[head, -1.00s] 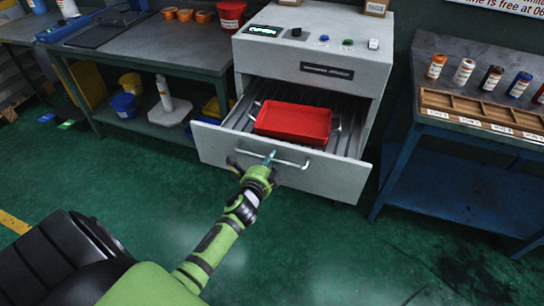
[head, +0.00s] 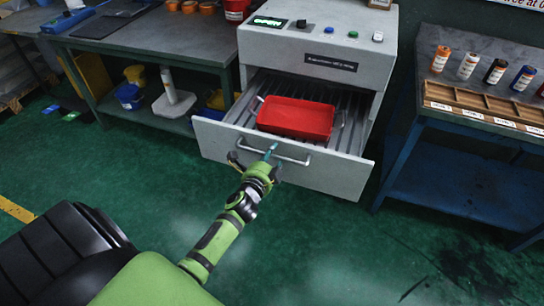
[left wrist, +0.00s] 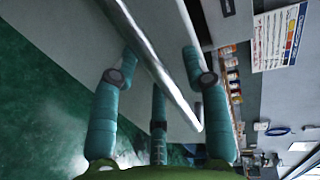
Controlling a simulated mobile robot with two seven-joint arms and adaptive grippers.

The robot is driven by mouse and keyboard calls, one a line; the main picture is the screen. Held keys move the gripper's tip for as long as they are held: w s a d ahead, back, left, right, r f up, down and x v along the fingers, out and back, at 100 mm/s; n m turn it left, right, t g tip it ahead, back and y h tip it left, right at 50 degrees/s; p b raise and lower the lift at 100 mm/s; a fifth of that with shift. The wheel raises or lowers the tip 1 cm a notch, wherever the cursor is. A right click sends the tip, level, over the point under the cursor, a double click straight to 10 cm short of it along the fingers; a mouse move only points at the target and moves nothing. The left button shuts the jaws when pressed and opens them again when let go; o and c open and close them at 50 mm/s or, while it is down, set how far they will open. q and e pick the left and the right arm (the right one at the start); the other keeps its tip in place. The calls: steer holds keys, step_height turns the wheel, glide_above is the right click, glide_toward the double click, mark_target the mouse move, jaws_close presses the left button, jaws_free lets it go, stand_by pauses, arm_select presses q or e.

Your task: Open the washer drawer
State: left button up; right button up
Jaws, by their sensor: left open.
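The washer (head: 318,45) is a light grey cabinet with a lit green display. Its drawer (head: 292,165) stands pulled out and holds a red tray (head: 296,117) on a ribbed floor. A bar handle (head: 290,157) runs across the drawer front. My left gripper (head: 262,158) is at the left part of this handle. In the left wrist view the handle (left wrist: 155,62) passes between the spread teal fingers of my left gripper (left wrist: 158,85), which is open. Whether the fingers touch the bar is unclear. My right gripper is out of view.
A blue bench (head: 445,185) on the right bears several small bottles and a wooden compartment tray (head: 470,104). A grey workbench (head: 145,50) stands on the left, with a blue bucket (head: 130,96) on its lower shelf. Green floor in front of the drawer is clear.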

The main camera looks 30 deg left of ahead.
arm_select(q)
steer(key=v, duration=1.2)
stand_by(0.3)
